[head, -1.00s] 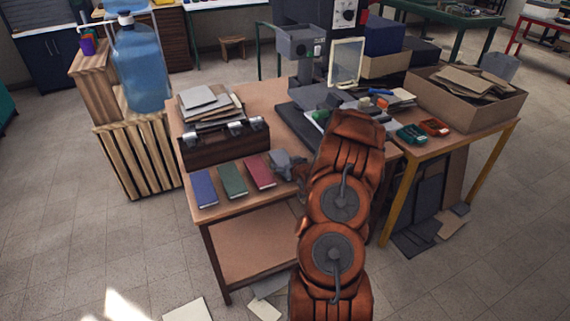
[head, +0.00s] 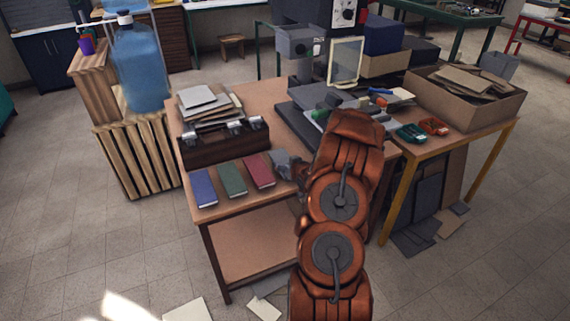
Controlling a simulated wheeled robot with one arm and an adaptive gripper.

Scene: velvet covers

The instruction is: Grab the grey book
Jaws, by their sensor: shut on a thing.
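A small part of the grey book (head: 280,158) shows at the right end of a row of books near the front of the wooden table. My gripper (head: 293,172) is at that grey book, shut on it, and the orange arm covers much of the area. The fingertips are small and partly hidden behind my arm. Left of it lie a red book (head: 258,171), a green book (head: 232,179) and a blue book (head: 204,188), flat and apart from each other.
A dark wooden box (head: 225,143) with papers stands behind the books. A cardboard box (head: 466,101) and red and green tools (head: 411,133) are at the right. A water jug (head: 141,68) on a crate stands at the left. The floor in front is mostly free.

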